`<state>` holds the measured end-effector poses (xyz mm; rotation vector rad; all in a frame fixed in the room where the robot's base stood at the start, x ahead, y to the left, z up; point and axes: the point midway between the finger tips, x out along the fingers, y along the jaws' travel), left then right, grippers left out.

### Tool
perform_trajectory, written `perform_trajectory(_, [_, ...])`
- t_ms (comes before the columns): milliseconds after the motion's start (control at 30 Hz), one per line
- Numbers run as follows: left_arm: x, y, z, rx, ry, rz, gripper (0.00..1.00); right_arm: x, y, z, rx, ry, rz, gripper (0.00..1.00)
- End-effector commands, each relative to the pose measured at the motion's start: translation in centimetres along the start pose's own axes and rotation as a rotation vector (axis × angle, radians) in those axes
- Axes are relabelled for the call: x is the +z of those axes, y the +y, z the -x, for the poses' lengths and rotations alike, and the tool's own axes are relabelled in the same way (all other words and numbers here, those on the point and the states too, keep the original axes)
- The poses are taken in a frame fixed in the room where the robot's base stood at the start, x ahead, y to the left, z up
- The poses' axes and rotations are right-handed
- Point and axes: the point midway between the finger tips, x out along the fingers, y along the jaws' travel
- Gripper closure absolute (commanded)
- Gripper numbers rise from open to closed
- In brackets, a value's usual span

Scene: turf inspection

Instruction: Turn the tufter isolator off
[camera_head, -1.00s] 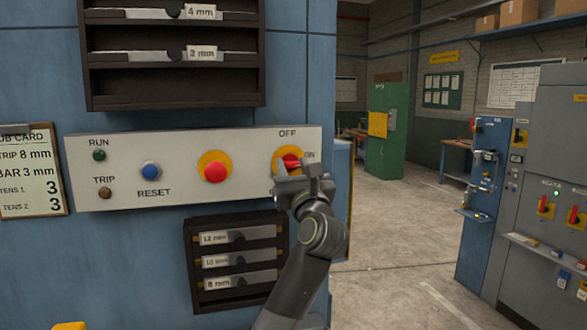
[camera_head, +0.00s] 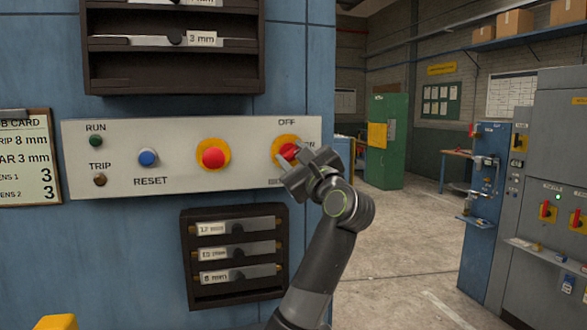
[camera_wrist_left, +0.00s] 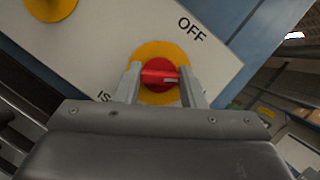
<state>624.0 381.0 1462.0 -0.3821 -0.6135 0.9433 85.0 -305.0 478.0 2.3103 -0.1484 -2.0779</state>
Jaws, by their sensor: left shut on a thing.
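The isolator is a red rotary handle (camera_head: 288,151) on a yellow round plate at the right end of the pale control panel (camera_head: 120,180). My left gripper (camera_head: 304,163) is at the handle and tilted. In the left wrist view the red handle (camera_wrist_left: 158,76) sits between the two fingers (camera_wrist_left: 161,90), which are shut on it. There the panel lettering slopes down to the right; the handle points between ON and OFF. My right gripper is not in view.
A red push button (camera_head: 213,154) on yellow, a blue RESET button (camera_head: 148,157) and RUN and TRIP lamps sit left on the panel. Dark racks with labelled bars are above and below (camera_head: 188,262). Open floor (camera_head: 400,235) lies to the right.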

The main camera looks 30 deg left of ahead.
Motion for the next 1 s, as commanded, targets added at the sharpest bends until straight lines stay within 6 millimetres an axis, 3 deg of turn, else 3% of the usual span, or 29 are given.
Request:
perform_trajectory(400, [-0.1,-0.1,0.1,0.152,-0.001,0.366,0.86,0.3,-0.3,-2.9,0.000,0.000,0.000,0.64])
perform_trajectory(1000, [0.1,-0.2,0.0,0.337,0.000,0.811,0.86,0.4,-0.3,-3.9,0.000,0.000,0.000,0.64])
